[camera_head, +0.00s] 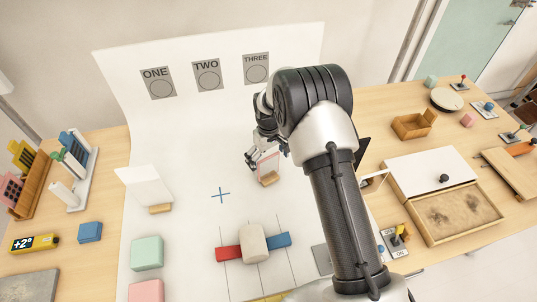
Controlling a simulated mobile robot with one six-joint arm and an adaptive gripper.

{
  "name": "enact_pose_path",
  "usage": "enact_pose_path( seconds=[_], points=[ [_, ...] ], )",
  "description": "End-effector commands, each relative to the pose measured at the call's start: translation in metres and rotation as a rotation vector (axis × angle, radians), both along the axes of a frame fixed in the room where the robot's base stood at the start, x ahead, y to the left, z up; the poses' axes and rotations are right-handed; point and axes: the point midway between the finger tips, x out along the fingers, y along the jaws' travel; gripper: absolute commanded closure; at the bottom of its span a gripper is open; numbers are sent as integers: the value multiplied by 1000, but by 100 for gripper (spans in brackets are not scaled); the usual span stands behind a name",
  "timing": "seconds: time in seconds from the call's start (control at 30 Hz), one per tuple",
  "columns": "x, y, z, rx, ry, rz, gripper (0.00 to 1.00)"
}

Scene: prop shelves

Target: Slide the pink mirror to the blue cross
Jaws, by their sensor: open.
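The pink mirror (268,166) is a small upright panel with a pink edge on a wooden foot. It stands on the white sheet, right of and a little behind the blue cross (220,195). The cross is a thin mark on the sheet, fully visible, with nothing on it. My gripper (257,159) is open beside the mirror's left edge and upper part. I cannot tell whether it touches the mirror. My arm crosses the view from the lower right and hides the area right of the mirror.
A white panel on a wooden foot (147,187) stands left of the cross. Green (147,253) and pink (146,291) blocks sit at the front left. The sheet between mirror and cross looks clear.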

Motion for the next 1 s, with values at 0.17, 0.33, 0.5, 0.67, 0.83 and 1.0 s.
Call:
enact_pose_path(
  seconds=[0.17,0.33,0.5,0.67,0.83,1.0],
  points=[
    [0,0,-2,0,0,0,2],
    [0,0,-2,0,0,0,4],
    [0,0,-2,0,0,0,16],
    [0,0,-2,0,0,0,26],
    [0,0,-2,0,0,0,38],
    [0,0,-2,0,0,0,49]
  ],
)
